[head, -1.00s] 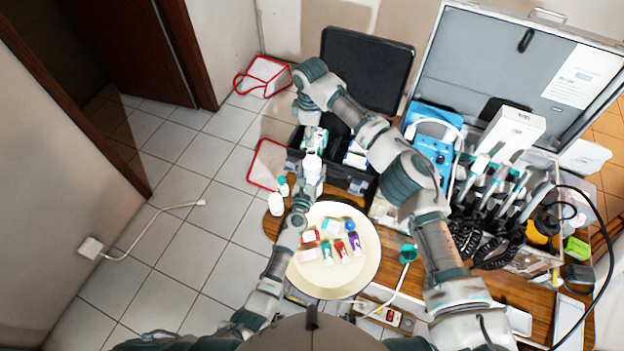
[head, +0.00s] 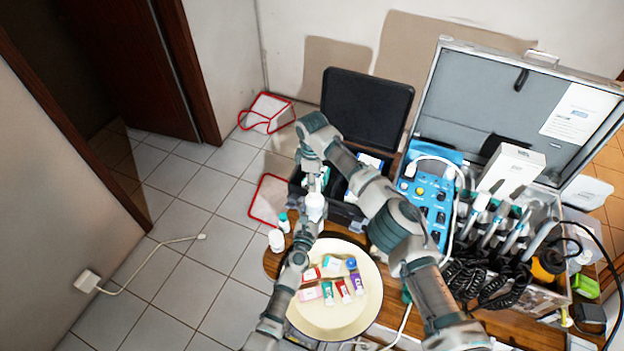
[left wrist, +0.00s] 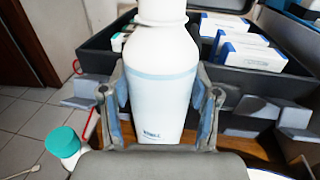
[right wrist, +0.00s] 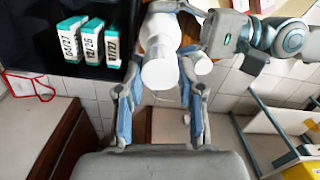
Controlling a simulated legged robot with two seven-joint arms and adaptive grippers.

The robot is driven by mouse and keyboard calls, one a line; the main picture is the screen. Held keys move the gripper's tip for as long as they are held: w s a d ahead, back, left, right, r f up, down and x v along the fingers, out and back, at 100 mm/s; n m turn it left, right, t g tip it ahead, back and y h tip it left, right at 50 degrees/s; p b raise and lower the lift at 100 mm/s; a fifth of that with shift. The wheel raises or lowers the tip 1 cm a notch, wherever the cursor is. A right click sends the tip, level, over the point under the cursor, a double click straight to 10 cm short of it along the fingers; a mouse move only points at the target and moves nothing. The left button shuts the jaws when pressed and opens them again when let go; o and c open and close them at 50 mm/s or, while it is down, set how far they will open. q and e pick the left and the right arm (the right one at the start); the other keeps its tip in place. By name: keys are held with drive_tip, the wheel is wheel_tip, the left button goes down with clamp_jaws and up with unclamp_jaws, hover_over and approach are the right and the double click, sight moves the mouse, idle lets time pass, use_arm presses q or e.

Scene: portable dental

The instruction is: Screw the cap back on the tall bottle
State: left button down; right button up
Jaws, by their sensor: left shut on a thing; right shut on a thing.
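The tall white bottle (head: 315,207) stands upright beyond the round tray. In the left wrist view its body (left wrist: 163,90), with a pale blue band, is between the fingers of my left gripper (left wrist: 160,85), which is shut on it. My right gripper (right wrist: 158,75) is shut on the white cap (right wrist: 160,73) at the top of the bottle. The cap (left wrist: 162,10) is in line with the neck, partly cut off by the left wrist view's upper edge. I cannot tell how far it is threaded.
A teal-capped bottle (head: 284,222) and a small white bottle (head: 276,240) stand to the left. The round cream tray (head: 335,323) with small tubes and boxes is in front. A black open case (left wrist: 100,50) with boxes is behind. A blue device (head: 424,207) stands to the right.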

use_arm(q)
drive_tip(key=shift+d, duration=0.4)
use_arm(e)
drive_tip(key=shift+d, duration=0.4)
use_arm(q)
drive_tip(key=shift+d, duration=0.1)
use_arm(e)
drive_tip(key=shift+d+f, duration=0.2)
drive_tip(key=shift+f, duration=0.15)
use_arm(q)
drive_tip(key=shift+a, duration=0.2)
use_arm(e)
drive_tip(key=shift+a+f, duration=0.2)
drive_tip(key=shift+f, duration=0.25)
use_arm(q)
drive_tip(key=shift+a, duration=0.25)
use_arm(e)
drive_tip(key=shift+a+f, duration=0.1)
drive_tip(key=shift+a, duration=0.2)
use_arm(q)
drive_tip(key=shift+d, duration=0.35)
use_arm(e)
drive_tip(key=shift+d+f, duration=0.15)
drive_tip(key=shift+d, duration=0.25)
use_arm(q)
drive_tip(key=shift+a, duration=0.3)
use_arm(e)
drive_tip(key=shift+a+f, duration=0.3)
drive_tip(key=shift+f, duration=0.1)
